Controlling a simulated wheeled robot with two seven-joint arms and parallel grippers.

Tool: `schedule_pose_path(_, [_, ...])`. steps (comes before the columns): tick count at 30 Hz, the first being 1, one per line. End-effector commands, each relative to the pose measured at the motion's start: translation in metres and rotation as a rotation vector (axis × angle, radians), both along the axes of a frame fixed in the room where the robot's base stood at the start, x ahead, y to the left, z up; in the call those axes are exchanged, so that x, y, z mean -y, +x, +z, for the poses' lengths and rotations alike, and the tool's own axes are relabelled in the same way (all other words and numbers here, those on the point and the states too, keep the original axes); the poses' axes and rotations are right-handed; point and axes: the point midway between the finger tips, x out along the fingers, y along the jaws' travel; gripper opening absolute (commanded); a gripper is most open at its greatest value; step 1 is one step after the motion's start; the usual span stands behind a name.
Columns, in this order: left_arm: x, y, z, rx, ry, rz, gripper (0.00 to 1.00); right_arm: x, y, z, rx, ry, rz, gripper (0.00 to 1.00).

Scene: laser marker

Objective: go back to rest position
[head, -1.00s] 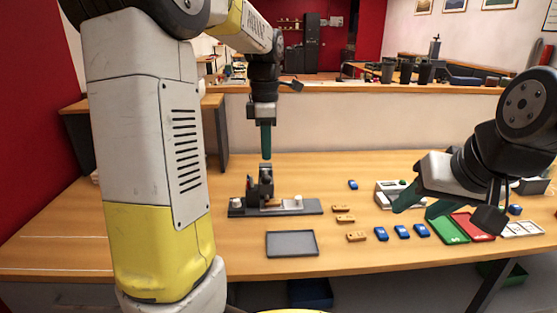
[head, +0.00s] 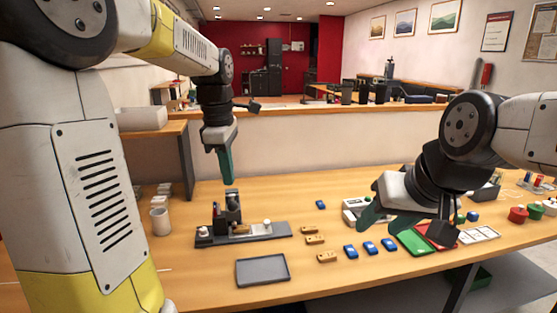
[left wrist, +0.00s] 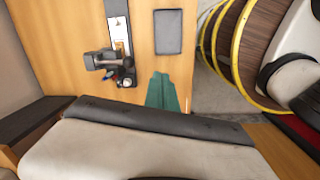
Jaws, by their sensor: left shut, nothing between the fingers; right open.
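My left gripper (head: 225,165) has green fingers that are shut and empty. It points down above the table, over the dark marking fixture (head: 275,229). In the left wrist view its shut fingers (left wrist: 163,92) show beside the fixture (left wrist: 118,32) and the grey tray (left wrist: 168,33). My right gripper (head: 388,218) is open and empty, tilted down to the left above the right part of the table, in front of a white device (head: 352,211).
On the table lie a grey tray (head: 263,270), several wooden pieces (head: 315,240), several blue pieces (head: 369,247), a green tray (head: 413,243) and a red tray (head: 440,236), partly behind my right gripper. A white cup (head: 160,221) stands at left. The front left tabletop is mostly clear.

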Motion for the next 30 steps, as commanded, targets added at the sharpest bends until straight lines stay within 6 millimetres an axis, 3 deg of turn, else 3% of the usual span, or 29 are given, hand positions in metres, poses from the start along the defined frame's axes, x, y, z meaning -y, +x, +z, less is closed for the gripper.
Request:
schedule_pose_path(6, [0.009, -0.067, 0.014, 0.221, 0.013, -0.579, 0.00, 0.000, 0.000, 0.000, 0.000, 0.000, 0.000, 0.47])
schedule_pose_path(15, [0.026, -0.143, 0.002, 0.488, 0.253, -1.302, 0.00, 0.000, 0.000, 0.000, 0.000, 0.000, 0.000, 0.47])
schedule_pose_path(21, [0.031, -0.163, -0.007, 0.546, 0.376, -1.521, 0.00, 0.000, 0.000, 0.000, 0.000, 0.000, 0.000, 0.47])
schedule_pose_path(30, [0.032, -0.165, -0.008, 0.551, 0.394, -1.553, 0.00, 0.000, 0.000, 0.000, 0.000, 0.000, 0.000, 0.47])
